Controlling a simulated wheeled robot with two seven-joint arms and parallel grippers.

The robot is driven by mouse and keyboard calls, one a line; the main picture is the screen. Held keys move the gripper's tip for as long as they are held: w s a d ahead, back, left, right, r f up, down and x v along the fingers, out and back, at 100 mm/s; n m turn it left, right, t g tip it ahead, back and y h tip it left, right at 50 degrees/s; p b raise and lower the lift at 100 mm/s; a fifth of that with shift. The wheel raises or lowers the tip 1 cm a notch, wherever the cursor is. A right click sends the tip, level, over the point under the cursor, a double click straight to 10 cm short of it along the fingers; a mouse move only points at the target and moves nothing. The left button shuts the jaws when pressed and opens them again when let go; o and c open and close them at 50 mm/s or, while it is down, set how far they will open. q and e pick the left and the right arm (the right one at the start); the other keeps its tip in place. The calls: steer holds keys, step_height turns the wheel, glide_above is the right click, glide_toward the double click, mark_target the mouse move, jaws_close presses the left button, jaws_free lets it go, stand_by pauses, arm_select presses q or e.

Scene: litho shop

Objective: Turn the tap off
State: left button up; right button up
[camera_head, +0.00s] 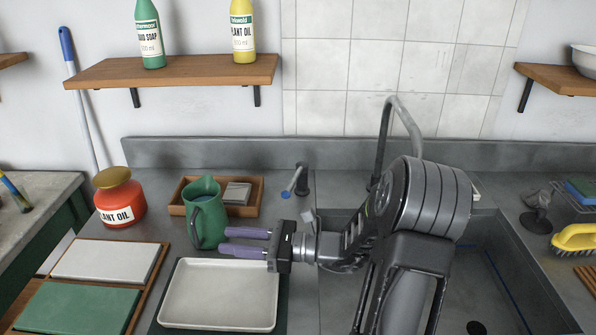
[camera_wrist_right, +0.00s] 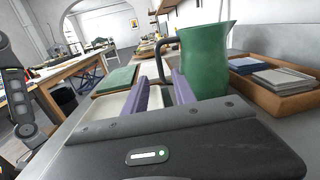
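The tap's tall grey curved spout (camera_head: 405,118) rises behind the sink; my right arm hides its lower part. A short dark post (camera_head: 302,180) with a blue-tipped lever (camera_head: 291,186) stands left of it on the counter. I cannot tell if water runs. My right gripper (camera_head: 221,241) has purple fingers apart with nothing between them. It points left, its tips close to the green jug (camera_head: 205,210), left of and nearer than the lever. In the right wrist view the jug (camera_wrist_right: 205,62) stands just beyond the fingers (camera_wrist_right: 168,86). My left gripper does not show.
A white tray (camera_head: 218,322) lies in front of the right gripper. A wooden box (camera_head: 250,209) sits behind the jug. A red oil jar (camera_head: 121,203) stands further left. The sink (camera_head: 500,270) is at right, partly behind my arm. A shelf (camera_head: 175,70) hangs above.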

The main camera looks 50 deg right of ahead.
steer(key=shift+a+r, duration=0.1)
steer(key=shift+c, duration=0.6)
steer(key=a+r+p, duration=0.1)
steer(key=w+r+n+p, duration=0.1)
steer(key=r, duration=0.1)
steer(key=shift+w+a+g+y, duration=0.2)
steer(key=shift+a+g+y, duration=0.1)
steer(key=shift+a, duration=0.1)
steer(key=c, duration=0.3)
steer(key=r+n+g, duration=0.1)
steer(key=w+r+n+g+y+p, duration=0.1)
steer(key=n, duration=0.1)
steer(key=w+r+n+g+p, duration=0.1)
steer(key=n, duration=0.1)
steer(key=shift+a+r+y, duration=0.3)
steer(key=shift+a+y, duration=0.05)
steer(key=shift+y, duration=0.05)
jaws_close()
steer(key=d+r+n+g+h+p, duration=0.2)
steer(key=d+r+n+g+h, duration=0.1)
steer(key=d+n, duration=0.7)
steer(key=w+d+r+n+g+h+p, duration=0.1)
steer(key=d+r+n+g+h, duration=0.3)
steer(key=n, duration=1.3)
steer(key=shift+d+r+n+h+p, duration=0.4)
steer(key=shift+d+h, duration=1.9)
steer(key=shift+d, duration=1.45)
